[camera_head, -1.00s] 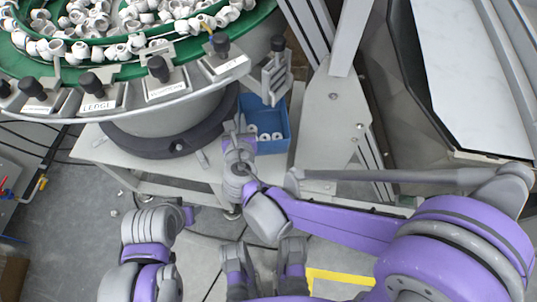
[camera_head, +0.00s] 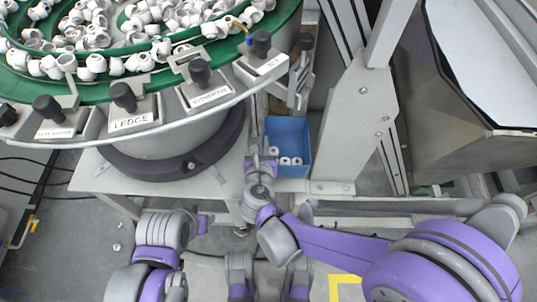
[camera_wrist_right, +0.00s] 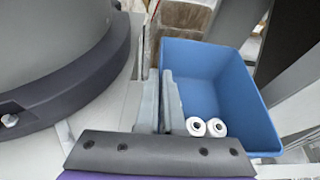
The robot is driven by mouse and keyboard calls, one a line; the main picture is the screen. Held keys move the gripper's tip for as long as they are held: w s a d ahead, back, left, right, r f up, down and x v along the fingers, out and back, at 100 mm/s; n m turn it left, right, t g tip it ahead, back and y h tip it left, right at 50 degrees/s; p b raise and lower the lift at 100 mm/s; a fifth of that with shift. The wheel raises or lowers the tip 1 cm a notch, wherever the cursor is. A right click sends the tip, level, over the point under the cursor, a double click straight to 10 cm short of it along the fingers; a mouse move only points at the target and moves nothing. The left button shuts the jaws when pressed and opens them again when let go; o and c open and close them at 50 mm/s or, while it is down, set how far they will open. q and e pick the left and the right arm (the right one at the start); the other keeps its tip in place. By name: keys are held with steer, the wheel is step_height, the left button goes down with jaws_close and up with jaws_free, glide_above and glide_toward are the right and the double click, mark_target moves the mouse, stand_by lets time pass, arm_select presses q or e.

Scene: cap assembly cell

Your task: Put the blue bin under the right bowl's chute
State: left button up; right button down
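My right gripper (camera_head: 262,158) is at the bin's left wall. In the right wrist view its fingers (camera_wrist_right: 167,100) are close together over that wall and appear shut on it. A grey metal chute (camera_head: 303,75) hangs from the bowl's right side, just behind and above the bin. The feeder bowl (camera_head: 150,72) has a green track full of white fittings. My left gripper is not in view.
The pale table (camera_head: 90,178) has bare room left of the bin, in front of the dark round base (camera_head: 180,165). A grey frame post (camera_head: 355,125) rises close to the bin's right. Loose bits lie on the floor.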

steer(key=shift+d+f+b, duration=0.1)
steer(key=shift+f+b, duration=0.7)
steer(key=shift+f, duration=1.8)
steer(key=c, duration=1)
jaws_free()
steer(key=shift+c, duration=0.2)
steer(key=shift+r, duration=0.2)
steer(key=p+v, duration=0.2)
steer(key=v, duration=1)
